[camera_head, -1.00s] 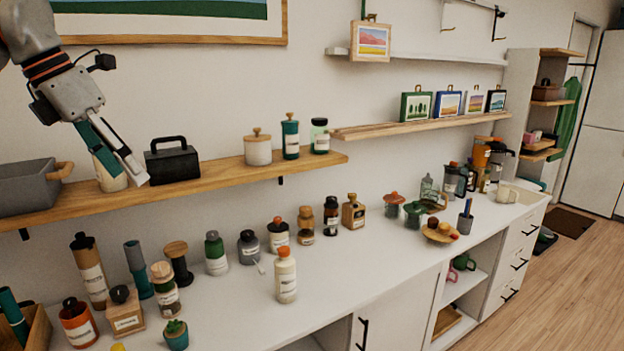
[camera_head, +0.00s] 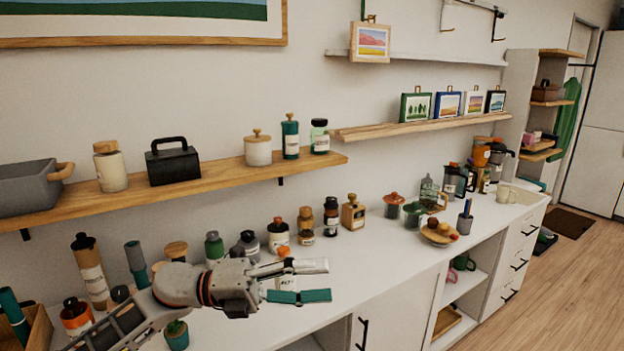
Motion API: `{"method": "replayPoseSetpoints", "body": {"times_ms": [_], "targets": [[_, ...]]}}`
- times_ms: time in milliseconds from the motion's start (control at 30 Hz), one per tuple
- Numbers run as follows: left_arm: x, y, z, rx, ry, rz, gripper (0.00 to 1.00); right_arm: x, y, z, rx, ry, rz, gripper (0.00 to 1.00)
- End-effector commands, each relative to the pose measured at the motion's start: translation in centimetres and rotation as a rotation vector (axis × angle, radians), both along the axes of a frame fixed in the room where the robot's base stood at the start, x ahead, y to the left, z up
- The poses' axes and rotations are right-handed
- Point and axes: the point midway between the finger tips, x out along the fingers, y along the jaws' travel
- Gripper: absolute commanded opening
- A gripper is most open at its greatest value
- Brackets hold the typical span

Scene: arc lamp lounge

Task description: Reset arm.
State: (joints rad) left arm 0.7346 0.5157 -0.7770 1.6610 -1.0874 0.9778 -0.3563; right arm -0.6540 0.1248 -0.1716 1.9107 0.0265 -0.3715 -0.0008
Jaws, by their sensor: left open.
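My left arm comes in from the lower left, over the white counter (camera_head: 355,277). My left gripper (camera_head: 328,281) is open, with one grey finger above and one teal finger below. Nothing is seen held between the fingers. A white bottle with an orange cap (camera_head: 284,252) is mostly hidden behind the gripper. I cannot tell whether the gripper touches it. My right gripper is not in view.
Several bottles and jars, including a tall brown bottle (camera_head: 90,268), stand along the counter. A wooden shelf (camera_head: 225,179) above holds a cream jar (camera_head: 110,167) and a black box (camera_head: 172,162).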

Motion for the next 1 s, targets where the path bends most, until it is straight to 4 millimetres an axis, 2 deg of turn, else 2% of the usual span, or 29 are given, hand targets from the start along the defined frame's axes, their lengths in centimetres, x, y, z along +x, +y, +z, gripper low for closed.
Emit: {"method": "replayPoseSetpoints", "body": {"times_ms": [133,267,367,467,567,667,700,767,900,1000], "targets": [[0.7,0.2,-1.9,-0.204,0.228,0.130,0.65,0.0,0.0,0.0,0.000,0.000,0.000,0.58],[1.9,1.9,-4.6,-0.358,0.440,0.269,0.65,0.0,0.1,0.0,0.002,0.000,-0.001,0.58],[2.8,4.0,-7.9,-0.461,0.613,0.387,0.65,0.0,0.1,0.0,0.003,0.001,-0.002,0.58],[3.1,6.5,-12.1,-0.550,0.794,0.515,0.65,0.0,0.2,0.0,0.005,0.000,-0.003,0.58],[2.6,9.3,-17.2,-0.626,0.979,0.651,0.65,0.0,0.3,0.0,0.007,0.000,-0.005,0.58],[1.0,12.2,-23.1,-0.687,1.168,0.794,0.65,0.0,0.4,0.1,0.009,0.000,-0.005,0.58],[0.0,13.4,-25.4,-0.707,1.242,0.851,0.65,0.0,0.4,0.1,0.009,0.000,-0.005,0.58],[-1.7,15.0,-28.9,-0.732,1.346,0.933,0.65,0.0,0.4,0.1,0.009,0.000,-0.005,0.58],[-6.9,18.4,-36.3,-0.770,1.570,1.114,0.65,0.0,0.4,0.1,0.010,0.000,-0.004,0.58],[-11.1,20.2,-40.5,-0.785,1.707,1.226,0.65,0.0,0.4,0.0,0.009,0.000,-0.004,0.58]]}}
